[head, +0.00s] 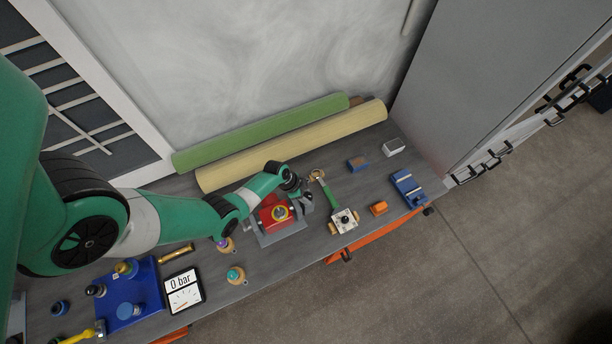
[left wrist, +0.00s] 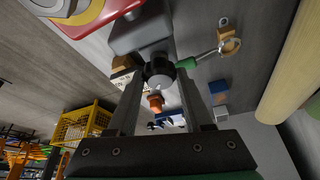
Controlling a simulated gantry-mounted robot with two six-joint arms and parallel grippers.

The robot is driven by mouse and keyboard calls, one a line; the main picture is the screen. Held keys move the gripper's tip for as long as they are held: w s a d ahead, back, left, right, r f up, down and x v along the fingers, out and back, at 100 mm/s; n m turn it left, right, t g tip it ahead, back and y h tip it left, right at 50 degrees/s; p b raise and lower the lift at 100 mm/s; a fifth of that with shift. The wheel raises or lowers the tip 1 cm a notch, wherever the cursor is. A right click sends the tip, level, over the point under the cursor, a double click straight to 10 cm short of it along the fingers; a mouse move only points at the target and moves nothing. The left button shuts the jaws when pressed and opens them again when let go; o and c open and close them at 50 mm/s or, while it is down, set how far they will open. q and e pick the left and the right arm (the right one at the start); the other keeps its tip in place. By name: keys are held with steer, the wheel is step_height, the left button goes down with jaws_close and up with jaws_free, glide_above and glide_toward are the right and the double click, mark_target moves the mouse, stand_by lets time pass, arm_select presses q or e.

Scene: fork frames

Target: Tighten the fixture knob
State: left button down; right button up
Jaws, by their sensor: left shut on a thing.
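The fixture is a grey clamp base (head: 283,234) on the bench. It holds a red block (head: 268,222) with a yellow-ringed round top. The fixture knob (left wrist: 160,72) is black with a pale centre and sits at the end of the grey clamp body (left wrist: 140,35) in the left wrist view. My left gripper (head: 300,195) is at the clamp's upper right side in the head view. In the left wrist view its two fingers (left wrist: 158,90) are shut on the knob, one on each side. The knob is mostly hidden by the gripper in the head view. My right gripper is out of view.
A green-handled tool (head: 328,191) lies close to the gripper's right, near a white block (head: 344,220). Green (head: 262,133) and cream (head: 292,146) rolls line the back wall. A pressure gauge (head: 183,290) and blue tray (head: 145,272) stand left. Small blocks lie right.

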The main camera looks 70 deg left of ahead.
arm_select(q)
steer(key=shift+a+r+m+h+p, duration=0.15)
steer(key=shift+m+h+p, duration=0.2)
steer(key=shift+m, duration=0.65)
steer(key=m+h, duration=0.1)
steer(key=m, duration=0.1)
steer(key=shift+w+m+g, duration=0.1)
steer(key=shift+m+g, duration=0.2)
steer(key=shift+g, duration=0.1)
steer(key=m, duration=0.1)
steer(key=m+h+b, duration=0.1)
steer(key=shift+f+m+g, duration=0.2)
steer(key=shift+m+g, duration=0.1)
steer(key=shift+w+m+g+h+b, duration=0.1)
steer(key=shift+m+g+h+b, duration=0.25)
steer(key=shift+m+b, duration=0.75)
steer(key=shift+r, duration=0.1)
steer(key=shift+c, duration=1.5)
jaws_free()
